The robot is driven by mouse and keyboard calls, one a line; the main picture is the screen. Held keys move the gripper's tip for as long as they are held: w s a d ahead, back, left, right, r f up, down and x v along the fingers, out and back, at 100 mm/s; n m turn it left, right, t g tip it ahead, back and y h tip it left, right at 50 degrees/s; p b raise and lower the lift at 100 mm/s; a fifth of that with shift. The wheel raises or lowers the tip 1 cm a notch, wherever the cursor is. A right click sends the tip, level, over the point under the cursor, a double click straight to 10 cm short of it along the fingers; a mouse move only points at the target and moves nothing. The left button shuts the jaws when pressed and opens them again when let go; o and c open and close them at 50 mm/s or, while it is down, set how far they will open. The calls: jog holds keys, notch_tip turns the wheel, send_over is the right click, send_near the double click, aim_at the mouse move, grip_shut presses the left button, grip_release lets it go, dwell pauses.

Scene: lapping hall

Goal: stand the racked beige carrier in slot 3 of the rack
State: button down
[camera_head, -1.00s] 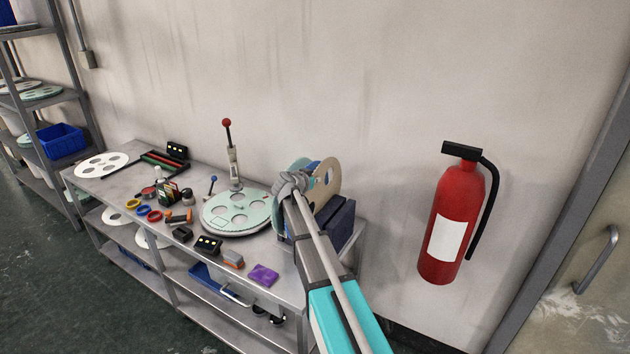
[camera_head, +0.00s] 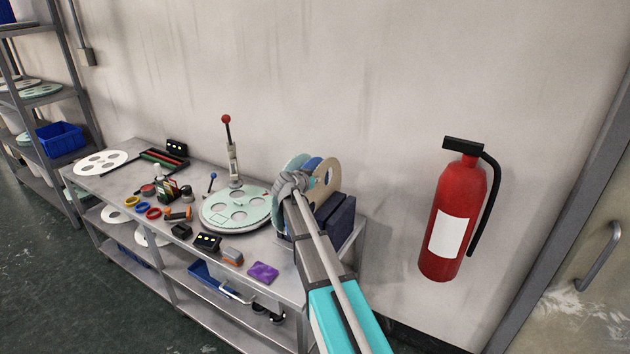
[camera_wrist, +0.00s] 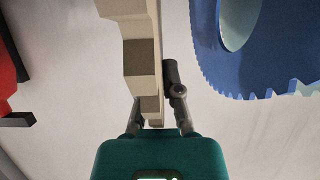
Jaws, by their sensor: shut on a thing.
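The beige carrier (camera_head: 329,171) is an upright thin disc at the dark blue rack (camera_head: 338,218) on the right end of the bench. My gripper (camera_head: 309,182) is at its left side in the head view. In the wrist view the beige carrier (camera_wrist: 144,55) is seen edge-on, with my gripper (camera_wrist: 158,115) shut on its edge. A blue toothed carrier (camera_wrist: 275,60) stands apart to its right there. In the head view the blue carrier (camera_head: 312,162) and a pale green carrier (camera_head: 288,168) are left of the beige one. The rack slots and the beige carrier's lower edge are mostly hidden.
A lapping plate with a pale green carrier (camera_head: 236,208) and a red-knobbed lever (camera_head: 228,150) are left of the rack. Small tools and a purple cloth (camera_head: 262,272) lie along the bench front. The wall is close behind; a fire extinguisher (camera_head: 452,225) hangs at right.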

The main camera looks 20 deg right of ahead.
jog(key=shift+f+b, duration=0.65)
jog(key=c, duration=0.7)
grip_release()
jog(key=shift+r, duration=0.15)
notch_tip(320, 180, up, 13)
jog(key=p, duration=1.3)
jog(key=shift+r, duration=0.1)
jog(key=shift+s, duration=0.15)
dwell(0.4)
